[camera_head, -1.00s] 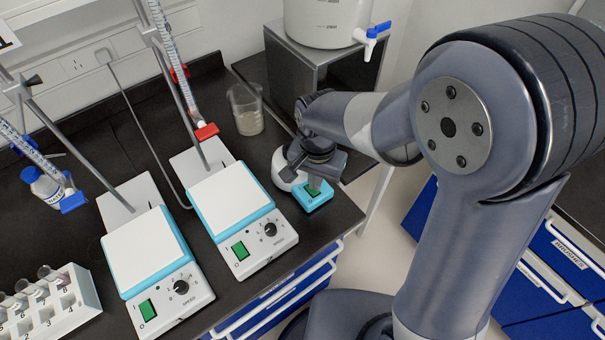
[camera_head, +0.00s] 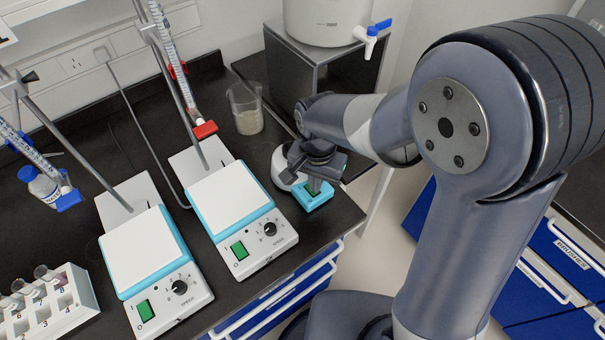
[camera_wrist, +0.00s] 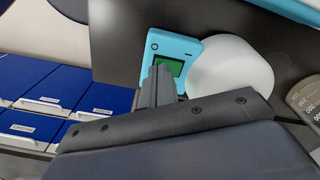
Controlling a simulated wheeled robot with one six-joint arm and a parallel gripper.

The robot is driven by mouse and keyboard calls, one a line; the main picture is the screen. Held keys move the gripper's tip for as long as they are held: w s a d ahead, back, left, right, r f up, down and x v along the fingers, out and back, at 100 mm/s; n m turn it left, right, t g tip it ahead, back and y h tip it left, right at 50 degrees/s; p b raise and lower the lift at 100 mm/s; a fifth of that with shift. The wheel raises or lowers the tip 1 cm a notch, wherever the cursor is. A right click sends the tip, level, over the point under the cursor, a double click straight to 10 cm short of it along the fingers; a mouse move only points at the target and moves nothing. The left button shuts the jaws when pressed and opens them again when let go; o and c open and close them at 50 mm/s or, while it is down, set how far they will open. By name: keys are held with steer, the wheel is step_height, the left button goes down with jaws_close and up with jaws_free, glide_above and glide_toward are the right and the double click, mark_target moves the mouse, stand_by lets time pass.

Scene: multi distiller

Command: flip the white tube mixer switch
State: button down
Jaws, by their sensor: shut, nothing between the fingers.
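The white tube mixer (camera_head: 282,170) stands at the right end of the black bench, with a light-blue front (camera_head: 316,202). In the wrist view its white round body (camera_wrist: 232,68) is right of the blue panel (camera_wrist: 160,42), which carries a green switch (camera_wrist: 174,65). My gripper (camera_head: 315,187) is over the blue front and mostly covers the switch in the head view. In the wrist view my gripper (camera_wrist: 160,68) is shut and empty, its fingertips overlapping the left and lower part of the switch. I cannot tell whether they touch it.
Two stirrer hotplates (camera_head: 230,200) (camera_head: 145,250) with green switches stand left of the mixer. A beaker (camera_head: 246,110) is behind it, and a metal box (camera_head: 325,80) carries a white container. A tube rack (camera_head: 50,305) is at lower left. Blue drawers (camera_wrist: 35,90) show below the bench.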

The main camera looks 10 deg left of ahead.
steer(key=shift+f, duration=0.3)
steer(key=shift+r+p, duration=2.65)
steer(key=shift+r, duration=0.95)
steer(key=shift+f, duration=0.15)
step_height(320, 180, down, 7)
steer(key=b, duration=0.5)
steer(key=shift+b, duration=0.4)
steer(key=shift+r+p, duration=0.3)
steer(key=shift+r, duration=0.05)
